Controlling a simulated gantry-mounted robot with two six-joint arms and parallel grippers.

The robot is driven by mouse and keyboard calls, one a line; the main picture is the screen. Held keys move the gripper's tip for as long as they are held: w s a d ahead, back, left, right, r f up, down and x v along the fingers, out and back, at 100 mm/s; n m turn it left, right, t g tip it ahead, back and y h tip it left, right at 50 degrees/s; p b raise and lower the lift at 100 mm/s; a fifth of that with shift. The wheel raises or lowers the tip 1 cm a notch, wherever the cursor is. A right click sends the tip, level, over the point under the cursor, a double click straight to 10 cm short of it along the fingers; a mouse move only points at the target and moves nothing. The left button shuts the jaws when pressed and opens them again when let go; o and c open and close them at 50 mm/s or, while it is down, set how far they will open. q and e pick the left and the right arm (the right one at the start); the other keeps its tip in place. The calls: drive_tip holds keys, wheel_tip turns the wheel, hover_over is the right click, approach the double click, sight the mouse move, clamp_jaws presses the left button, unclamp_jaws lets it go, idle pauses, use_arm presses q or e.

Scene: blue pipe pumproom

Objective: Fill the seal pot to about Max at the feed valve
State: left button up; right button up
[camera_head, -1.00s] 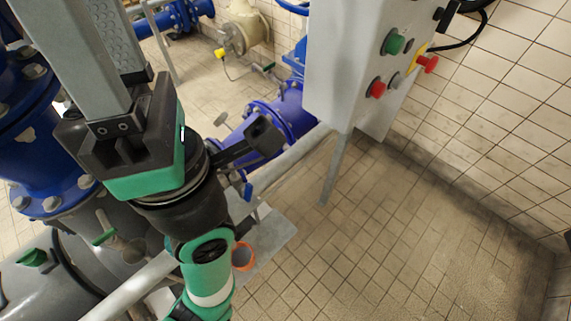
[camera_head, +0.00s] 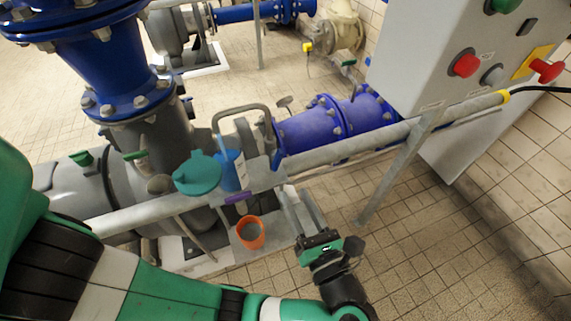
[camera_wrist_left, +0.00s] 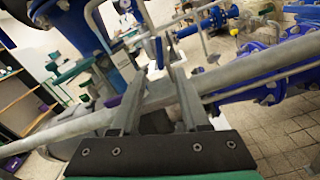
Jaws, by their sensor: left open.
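A translucent blue pot (camera_head: 229,170), which looks like the seal pot, stands behind the grey rail beside a round teal lid or disc (camera_head: 197,174). I cannot make out a Max mark or a liquid level. A small green handle (camera_head: 136,155) and another green handle (camera_head: 80,157) sit on the grey pipework; I cannot tell which, if either, is the feed valve. My left gripper (camera_head: 295,193) is open and empty, right of the pot, its fingers pointing toward the rail. In the left wrist view its open fingers (camera_wrist_left: 157,85) reach toward the rail.
The long grey rail (camera_head: 350,146) crosses in front of the pipework. An orange cup (camera_head: 250,234) stands on a low plate below it. A purple piece (camera_head: 238,197) is at the rail. A grey control box (camera_head: 440,60) stands right. Tiled floor lies open at lower right.

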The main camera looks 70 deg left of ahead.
sight(279, 163)
use_arm(q)
drive_tip(key=a+b, duration=0.1)
drive_tip(key=a, duration=0.7)
drive_tip(key=shift+a, duration=0.9)
drive_tip(key=shift+r, duration=0.1)
clamp_jaws()
